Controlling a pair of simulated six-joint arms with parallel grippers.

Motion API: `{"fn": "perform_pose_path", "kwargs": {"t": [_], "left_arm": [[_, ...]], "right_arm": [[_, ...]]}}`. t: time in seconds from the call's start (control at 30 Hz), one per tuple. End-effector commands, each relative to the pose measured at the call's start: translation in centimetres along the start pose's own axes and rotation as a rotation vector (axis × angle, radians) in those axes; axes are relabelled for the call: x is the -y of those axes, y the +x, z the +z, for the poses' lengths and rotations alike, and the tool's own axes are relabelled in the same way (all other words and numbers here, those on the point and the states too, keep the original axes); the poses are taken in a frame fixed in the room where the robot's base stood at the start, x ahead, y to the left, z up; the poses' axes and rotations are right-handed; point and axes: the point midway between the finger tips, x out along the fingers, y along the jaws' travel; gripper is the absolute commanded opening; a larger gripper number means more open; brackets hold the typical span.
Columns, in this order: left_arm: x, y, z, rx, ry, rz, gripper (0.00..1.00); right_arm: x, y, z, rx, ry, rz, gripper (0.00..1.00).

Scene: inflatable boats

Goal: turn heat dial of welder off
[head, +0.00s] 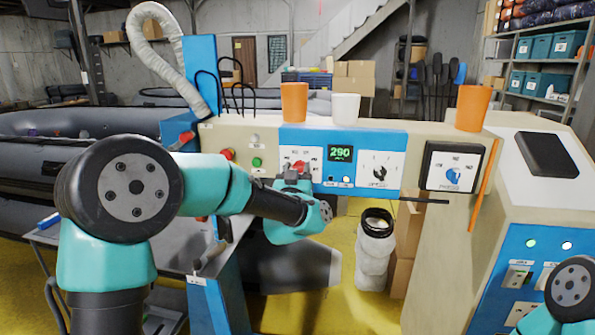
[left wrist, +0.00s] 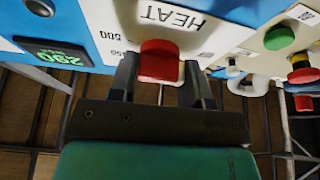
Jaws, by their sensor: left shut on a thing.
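The welder's heat dial is a red knob (left wrist: 160,62) on a white plate marked HEAT (left wrist: 185,20), seen upside down in the left wrist view. In the head view the red knob (head: 301,167) shows partly behind my left gripper (head: 292,175). My left gripper (left wrist: 160,80) has one finger on each side of the knob and is shut on it. The green display (head: 340,153) on the blue welder panel (head: 300,138) reads 290. The knob's pointer is hidden. My right gripper is out of view; only part of my right arm shows at the lower right.
A second dial (head: 380,170) and a boxed blue knob (head: 454,173) sit to the right. Green (head: 257,162) and red (head: 228,154) buttons sit to the left. Orange (head: 294,102) and white (head: 345,107) cups stand on top. A dark rod (head: 425,201) juts out below the panel.

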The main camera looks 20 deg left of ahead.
Motion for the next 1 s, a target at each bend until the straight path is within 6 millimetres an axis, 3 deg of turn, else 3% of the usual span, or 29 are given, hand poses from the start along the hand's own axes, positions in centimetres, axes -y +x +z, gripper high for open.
{"fn": "perform_pose_path", "kwargs": {"t": [0.3, 0.73, 0.77, 1.0], "left_arm": [[0.06, -0.02, 0.04, 0.000, -0.110, -0.047, 0.20], [0.07, -0.02, 0.04, 0.000, -0.121, -0.052, 0.20], [0.07, -0.02, 0.04, 0.001, -0.120, -0.052, 0.47], [0.04, -0.01, 0.04, 0.001, -0.120, -0.050, 0.69]], "right_arm": [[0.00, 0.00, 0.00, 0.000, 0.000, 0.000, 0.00], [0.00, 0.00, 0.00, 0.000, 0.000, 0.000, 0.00], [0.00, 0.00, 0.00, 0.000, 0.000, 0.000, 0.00], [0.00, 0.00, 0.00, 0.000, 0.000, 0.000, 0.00]]}}
